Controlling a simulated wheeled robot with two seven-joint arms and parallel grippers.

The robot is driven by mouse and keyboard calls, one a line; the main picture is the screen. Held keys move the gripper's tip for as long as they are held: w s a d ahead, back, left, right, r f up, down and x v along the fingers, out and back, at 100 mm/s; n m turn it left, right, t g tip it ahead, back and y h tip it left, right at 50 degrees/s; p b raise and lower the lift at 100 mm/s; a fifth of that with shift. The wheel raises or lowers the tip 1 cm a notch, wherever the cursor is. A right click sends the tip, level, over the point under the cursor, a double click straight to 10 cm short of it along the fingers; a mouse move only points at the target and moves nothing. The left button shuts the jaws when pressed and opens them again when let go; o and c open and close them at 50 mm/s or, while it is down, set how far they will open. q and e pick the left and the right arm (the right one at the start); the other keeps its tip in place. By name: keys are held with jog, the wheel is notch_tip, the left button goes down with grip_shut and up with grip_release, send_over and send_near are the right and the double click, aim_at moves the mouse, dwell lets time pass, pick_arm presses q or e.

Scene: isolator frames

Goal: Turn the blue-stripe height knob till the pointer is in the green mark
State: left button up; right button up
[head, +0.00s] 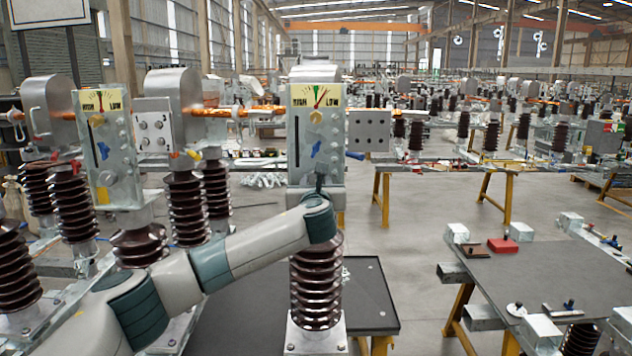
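A grey metal box (298,175) stands upright on a brown ribbed insulator in the middle of the head view. Its front has a HIGH/LOW dial (318,96) with a thin pointer, a yellow knob (316,117), a blue knob (316,149) and a dark vertical slot. The pointer appears close to the dial's green mark, but is too small to judge exactly. My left gripper (319,184) is small and dark at the box's lower front, below the blue knob. Its fingers are too small to read, and contact is unclear. My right gripper is out of view.
A similar box (126,186) with a HIGH/LOW dial stands at left. Brown insulators (317,285) rise below the boxes. A dark table (545,275) with small parts is at right. Open floor (415,225) lies between.

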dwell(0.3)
pick_arm(q)
jog(key=shift+n+b, duration=6.65)
jog(key=shift+n, duration=2.95)
jog(key=o, duration=1.1)
jog(key=shift+c, duration=0.2)
jog(key=shift+s, duration=0.1)
